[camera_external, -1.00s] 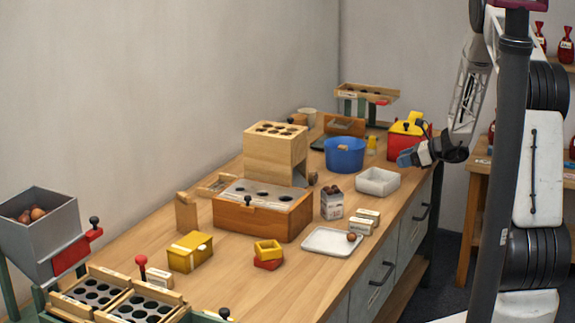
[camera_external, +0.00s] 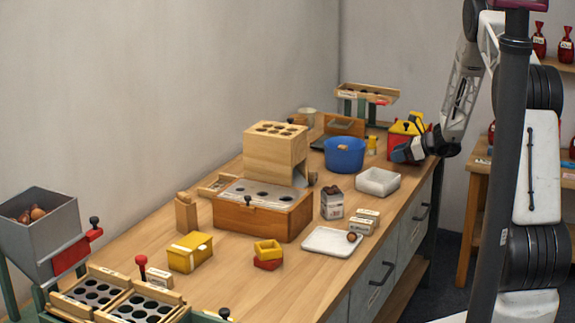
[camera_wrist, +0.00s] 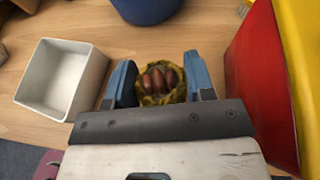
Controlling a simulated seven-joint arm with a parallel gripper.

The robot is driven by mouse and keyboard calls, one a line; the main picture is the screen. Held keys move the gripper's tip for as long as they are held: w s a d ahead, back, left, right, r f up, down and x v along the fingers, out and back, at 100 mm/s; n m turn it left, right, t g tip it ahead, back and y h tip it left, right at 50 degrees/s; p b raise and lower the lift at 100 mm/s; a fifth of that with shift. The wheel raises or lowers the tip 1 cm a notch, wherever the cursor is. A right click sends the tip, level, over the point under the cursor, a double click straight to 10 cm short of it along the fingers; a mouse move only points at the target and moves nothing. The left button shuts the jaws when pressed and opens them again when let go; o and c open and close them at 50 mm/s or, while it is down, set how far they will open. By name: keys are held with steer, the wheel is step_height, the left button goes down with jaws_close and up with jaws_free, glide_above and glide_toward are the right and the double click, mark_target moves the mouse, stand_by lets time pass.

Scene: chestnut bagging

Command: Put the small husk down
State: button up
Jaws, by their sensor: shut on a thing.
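My gripper (camera_external: 401,153) is at the far right end of the bench, in front of the red and yellow container and to the right of the blue tub. In the wrist view, its two blue fingers (camera_wrist: 161,72) are shut on the small husk (camera_wrist: 146,99). The husk is a rough yellow-green shell holding several brown nuts, which face the camera. In the outside view the husk is hidden by my gripper. I cannot tell whether the husk touches the bench.
A white square dish (camera_wrist: 30,92) stands left of the gripper, also in the outside view (camera_external: 377,189). The blue tub (camera_wrist: 147,10) is ahead. The red container (camera_wrist: 262,85) is close on the right. Bare bench shows between dish and gripper. A white tray (camera_external: 325,243) lies nearer.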

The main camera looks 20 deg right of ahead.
steer(key=shift+f, duration=1.65)
steer(key=shift+f, duration=0.2)
steer(key=o, duration=0.9)
steer(key=shift+r, duration=0.15)
steer(key=shift+s+d+r, duration=0.1)
steer(key=shift+s+d, duration=0.05)
steer(key=v, duration=1.1)
steer(key=shift+s+d, duration=0.15)
steer(key=shift+d, duration=0.1)
steer(key=shift+r, duration=0.1)
